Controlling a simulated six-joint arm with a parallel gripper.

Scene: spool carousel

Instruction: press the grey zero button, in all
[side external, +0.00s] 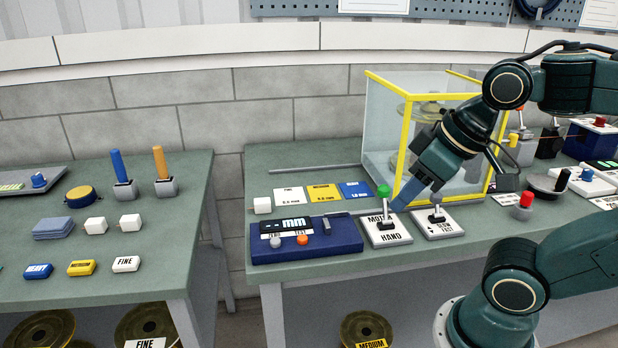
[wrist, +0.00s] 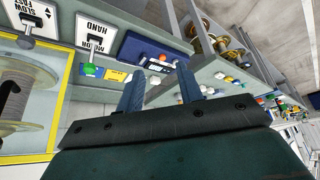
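The grey zero button (side external: 275,242) sits on the front of a blue gauge box (side external: 345,240), below a display reading "mm". An orange test button (side external: 302,240) is to its right. The box also shows upside down in the wrist view (wrist: 135,47), with the orange button (wrist: 163,57); the grey button is too small there to tell clearly. My gripper (side external: 398,206) has blue fingers pointing down and left, right of the box, by the motor/hand lever. In the wrist view its fingers (wrist: 160,88) are spread apart with nothing between them, so it is open and empty.
The motor/hand lever (side external: 383,193) with a green knob stands between my gripper and the gauge box. A slow/fast lever (side external: 437,208) is right of it. A yellow-framed clear case (side external: 384,125) rises behind. A thin grey rod (side external: 315,169) lies behind the cards.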

